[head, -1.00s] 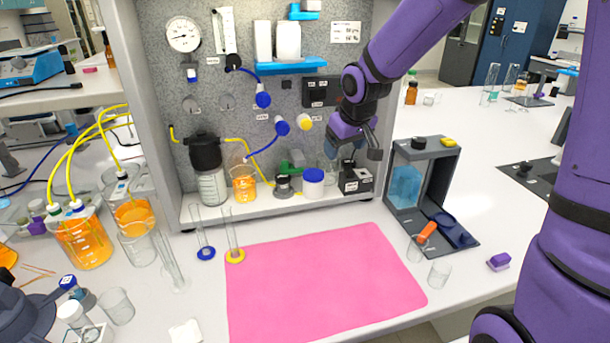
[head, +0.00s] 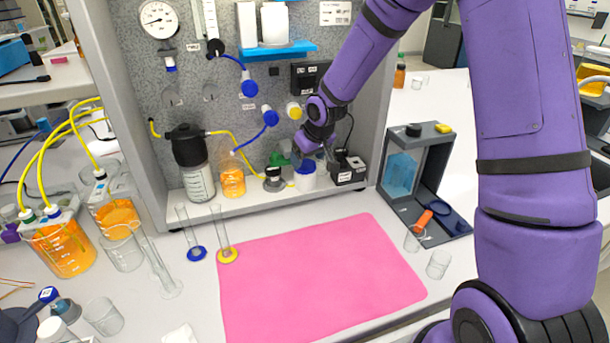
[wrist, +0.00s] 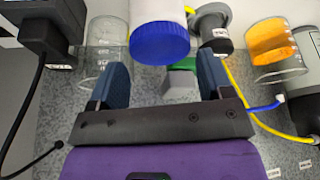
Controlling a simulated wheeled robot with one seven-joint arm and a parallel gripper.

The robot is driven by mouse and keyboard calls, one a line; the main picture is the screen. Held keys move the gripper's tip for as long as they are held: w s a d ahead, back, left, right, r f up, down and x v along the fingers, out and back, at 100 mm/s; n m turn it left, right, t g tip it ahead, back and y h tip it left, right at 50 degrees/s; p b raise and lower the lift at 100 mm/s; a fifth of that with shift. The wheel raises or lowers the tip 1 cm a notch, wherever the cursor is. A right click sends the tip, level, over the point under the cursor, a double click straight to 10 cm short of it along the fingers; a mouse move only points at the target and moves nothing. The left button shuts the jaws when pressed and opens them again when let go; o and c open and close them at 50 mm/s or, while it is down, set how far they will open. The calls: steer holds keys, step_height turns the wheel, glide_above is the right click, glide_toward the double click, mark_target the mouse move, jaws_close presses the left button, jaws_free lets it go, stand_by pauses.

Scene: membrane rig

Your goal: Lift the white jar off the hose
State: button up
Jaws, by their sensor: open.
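The white jar (head: 305,181) with a blue lid stands on the rig's shelf, below and partly behind my gripper (head: 312,157). In the wrist view the jar (wrist: 158,12) shows lid-first, just beyond and between the fingertips. My gripper (wrist: 162,63) is open and empty there, with a finger to either side of the lid's line. The yellow hose (head: 252,165) comes down the rig's panel and runs along the shelf to the jar's left side. It also shows in the wrist view (wrist: 236,82). Where it meets the jar's base is hidden.
A black box (head: 347,170) stands right of the jar, and a clear beaker (wrist: 105,45) stands close by one finger. A dark round fitting (head: 274,180) and an orange-filled beaker (head: 232,180) are to the left. A pink mat (head: 320,270) lies clear in front.

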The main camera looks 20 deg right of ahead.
mark_target(305, 164)
steer(key=shift+x, duration=2.4)
steer(key=shift+s, duration=0.1)
steer(key=shift+c, duration=0.2)
steer(key=c, duration=0.5)
steer(key=shift+c, duration=0.2)
